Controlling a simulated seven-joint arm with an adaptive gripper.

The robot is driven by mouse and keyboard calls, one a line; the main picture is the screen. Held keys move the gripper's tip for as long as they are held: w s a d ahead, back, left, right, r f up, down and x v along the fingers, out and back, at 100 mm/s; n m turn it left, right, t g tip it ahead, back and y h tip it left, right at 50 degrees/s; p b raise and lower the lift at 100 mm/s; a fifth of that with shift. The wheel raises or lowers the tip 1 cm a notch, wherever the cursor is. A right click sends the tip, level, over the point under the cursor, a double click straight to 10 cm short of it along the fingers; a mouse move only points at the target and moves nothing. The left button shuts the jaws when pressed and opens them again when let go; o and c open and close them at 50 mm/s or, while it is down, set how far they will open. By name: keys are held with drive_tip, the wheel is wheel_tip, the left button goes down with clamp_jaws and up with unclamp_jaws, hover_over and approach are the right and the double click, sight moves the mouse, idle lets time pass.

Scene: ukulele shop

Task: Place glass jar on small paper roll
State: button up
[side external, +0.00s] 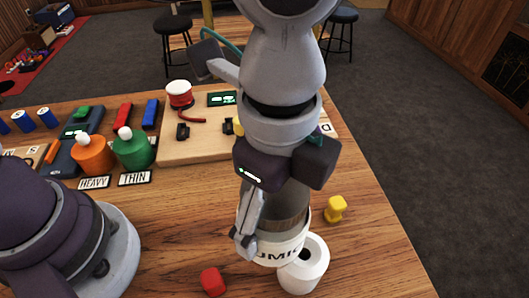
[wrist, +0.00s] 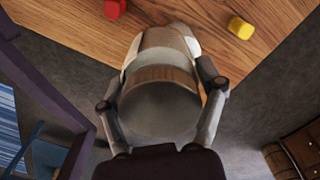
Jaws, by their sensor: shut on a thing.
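The glass jar (side external: 287,206) has a white label with dark letters, partly reading "UMIC", and brownish contents. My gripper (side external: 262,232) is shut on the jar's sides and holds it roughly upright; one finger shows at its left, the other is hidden. In the wrist view the jar (wrist: 158,108) sits between both fingers of my gripper (wrist: 160,98). The small paper roll (side external: 303,274) is white and stands upright on the table, its hole facing up. The jar's lower right overlaps the roll in the side view; I cannot tell whether they touch.
A yellow piece (side external: 335,209) lies right of the jar and a red piece (side external: 213,281) lies left of the roll on the wooden table (side external: 370,255). Orange (side external: 93,155) and green (side external: 134,150) containers stand at the back left, beside a wooden board (side external: 190,152). The table's right edge is near.

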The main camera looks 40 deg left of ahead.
drive_tip(key=shift+w+d+f, duration=0.6)
drive_tip(key=shift+d+f, duration=0.25)
drive_tip(key=shift+f, duration=0.1)
drive_tip(key=shift+w+d+f, duration=0.6)
drive_tip(key=shift+d+f, duration=0.25)
drive_tip(key=shift+f, duration=0.1)
drive_tip(key=shift+f, duration=0.1)
drive_tip(key=o, duration=1.2)
